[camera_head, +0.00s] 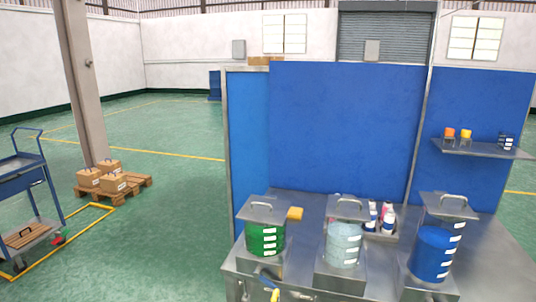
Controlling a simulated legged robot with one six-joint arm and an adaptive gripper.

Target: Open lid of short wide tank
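Three tanks with flat grey lids and handles stand along the front of a metal workbench. The left tank (265,239) is green and looks short and wide; its lid (258,213) lies across the top. The middle tank (342,245) is pale blue-white, with its lid (345,212) on top. The right tank (432,254) is blue and looks taller, with its lid (447,208) on top. All three lids appear closed. I cannot tell for certain which tank the task names. My gripper is not in view.
The workbench (303,205) has blue back panels (345,125). A blue-and-yellow object (270,287) is at the bench front. A blue cart (28,180) and boxes stand left; green floor between is clear.

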